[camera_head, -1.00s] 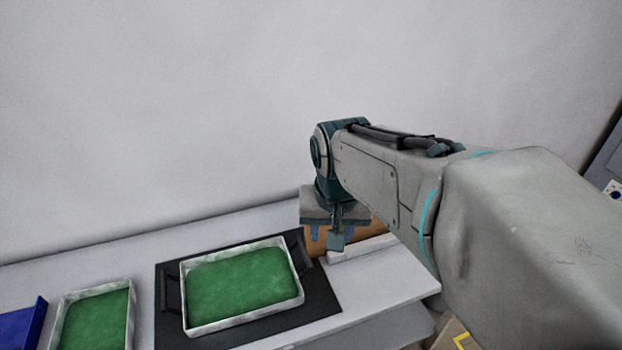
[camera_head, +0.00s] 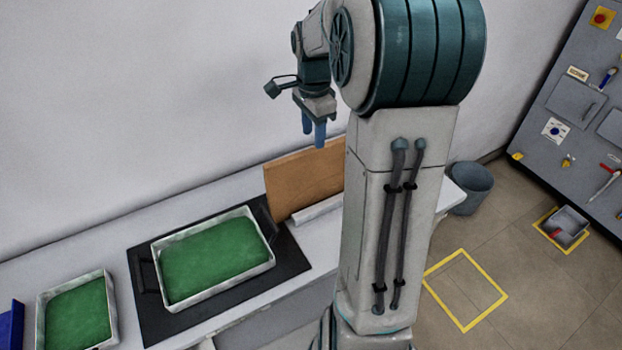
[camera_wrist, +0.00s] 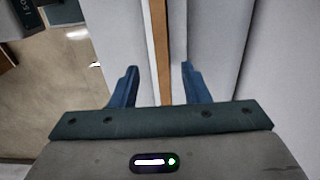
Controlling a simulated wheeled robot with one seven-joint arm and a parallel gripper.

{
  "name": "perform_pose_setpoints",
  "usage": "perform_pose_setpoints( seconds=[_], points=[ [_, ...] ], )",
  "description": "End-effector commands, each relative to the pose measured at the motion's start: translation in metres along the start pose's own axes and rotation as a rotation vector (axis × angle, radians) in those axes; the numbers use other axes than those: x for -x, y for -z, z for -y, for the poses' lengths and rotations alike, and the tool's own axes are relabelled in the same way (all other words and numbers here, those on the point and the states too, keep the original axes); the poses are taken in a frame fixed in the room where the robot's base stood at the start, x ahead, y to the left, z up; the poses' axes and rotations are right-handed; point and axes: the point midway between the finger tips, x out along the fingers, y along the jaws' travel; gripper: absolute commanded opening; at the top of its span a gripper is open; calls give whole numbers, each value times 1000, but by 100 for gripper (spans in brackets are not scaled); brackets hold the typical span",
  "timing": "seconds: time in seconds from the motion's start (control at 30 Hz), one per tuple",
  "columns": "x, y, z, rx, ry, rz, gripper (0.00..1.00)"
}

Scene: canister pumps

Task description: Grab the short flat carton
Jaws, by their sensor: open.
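A flat brown panel (camera_head: 303,178) stands upright on the bench, near the wall; my arm hides its right end. It is the only carton-like thing I see, and I cannot tell for sure that it is the short flat carton. My gripper (camera_head: 313,134) is open and points down above the panel's top edge, apart from it. In the wrist view the panel shows as a thin brown strip (camera_wrist: 160,45) between the two blue fingers of my gripper (camera_wrist: 158,72). Nothing is held.
A white bar (camera_head: 317,211) lies in front of the panel. A green-filled tray (camera_head: 268,262) sits on a black mat (camera_head: 292,264), with another green tray (camera_head: 40,325) to its left. The wall is close behind. A grey bin (camera_head: 472,188) stands on the floor at right.

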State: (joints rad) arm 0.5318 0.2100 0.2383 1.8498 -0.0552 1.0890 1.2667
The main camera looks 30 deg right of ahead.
Motion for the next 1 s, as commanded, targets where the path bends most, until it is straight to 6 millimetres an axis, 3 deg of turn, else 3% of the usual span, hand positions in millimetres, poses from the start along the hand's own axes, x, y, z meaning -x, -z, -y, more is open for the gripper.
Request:
perform_pose_setpoints(
  seconds=[0.1,0.37,0.6,0.93,1.0],
  points=[
    [-19,0,0,1,-3,1,42],
    [-38,-1,0,2,-3,2,42],
    [-73,-4,3,3,-2,1,42],
    [-82,-4,3,3,1,-1,42],
    [-82,-4,3,3,1,-1,25]
  ],
)
